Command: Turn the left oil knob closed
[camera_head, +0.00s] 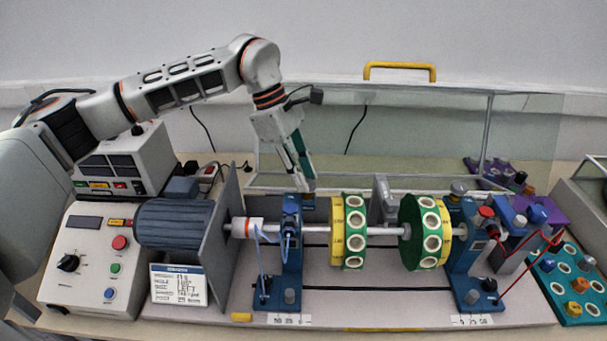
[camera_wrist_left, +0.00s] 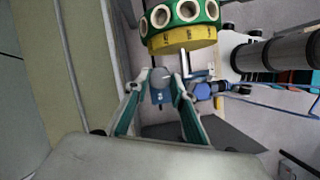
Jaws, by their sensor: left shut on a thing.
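My left gripper (camera_head: 303,183) reaches down from the left arm to the top of the left blue bearing stand (camera_head: 291,240). In the left wrist view, the gripper (camera_wrist_left: 161,80) has its two fingers on either side of the round grey left oil knob (camera_wrist_left: 160,76). The jaws are shut on the knob. A blue block (camera_wrist_left: 160,97) shows right beside the knob, between the fingers. In the head view the fingers hide the knob. How far the knob is turned cannot be told. My right gripper is not in view.
Green-yellow discs (camera_head: 349,231) sit on the shaft right of the gripper. A blue motor (camera_head: 180,222) and control box (camera_head: 92,255) stand left. A clear raised cover with a yellow handle (camera_head: 400,66) stands behind. A second blue stand (camera_head: 468,250) and teal tray (camera_head: 562,312) are right.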

